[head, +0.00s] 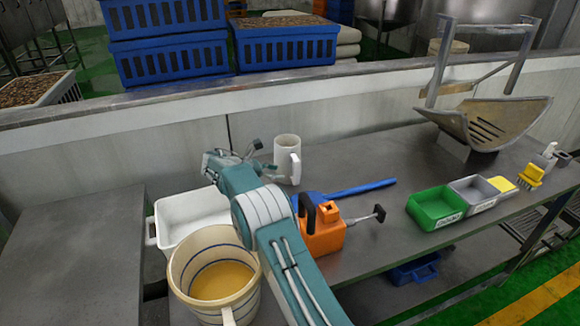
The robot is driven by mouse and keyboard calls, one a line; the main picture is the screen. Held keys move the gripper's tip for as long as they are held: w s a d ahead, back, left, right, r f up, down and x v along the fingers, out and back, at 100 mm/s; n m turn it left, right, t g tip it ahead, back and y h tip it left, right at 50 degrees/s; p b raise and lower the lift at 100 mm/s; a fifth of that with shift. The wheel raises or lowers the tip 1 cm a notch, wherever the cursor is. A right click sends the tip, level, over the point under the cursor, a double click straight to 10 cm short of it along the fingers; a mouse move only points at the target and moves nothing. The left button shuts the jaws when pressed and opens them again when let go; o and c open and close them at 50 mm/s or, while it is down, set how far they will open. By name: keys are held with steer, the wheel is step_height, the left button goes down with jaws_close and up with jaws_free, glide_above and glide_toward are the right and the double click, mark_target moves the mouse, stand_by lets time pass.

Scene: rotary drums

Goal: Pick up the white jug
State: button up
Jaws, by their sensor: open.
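The white jug (287,158) stands upright on the grey metal table, near the low wall. Its open top faces up and its handle is on the right side. My gripper (257,150) is at the end of my teal arm, just left of the jug and close to its side. The gripper is open and holds nothing that I can see. I cannot tell whether a finger touches the jug. My arm hides part of the table in front of the jug.
An orange tool (323,236) and a blue-handled implement (360,188) lie right of my arm. A white bin (165,215) and a cream bucket (183,290) with yellow contents stand left. Green (436,222) and grey trays and a metal scoop (455,122) are farther right.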

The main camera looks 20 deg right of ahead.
mark_target(293, 175)
steer(key=x, duration=0.7)
steer(key=shift+s+d+f, duration=0.15)
steer(key=shift+s+d, duration=0.05)
jaws_close()
steer(key=shift+a, duration=0.1)
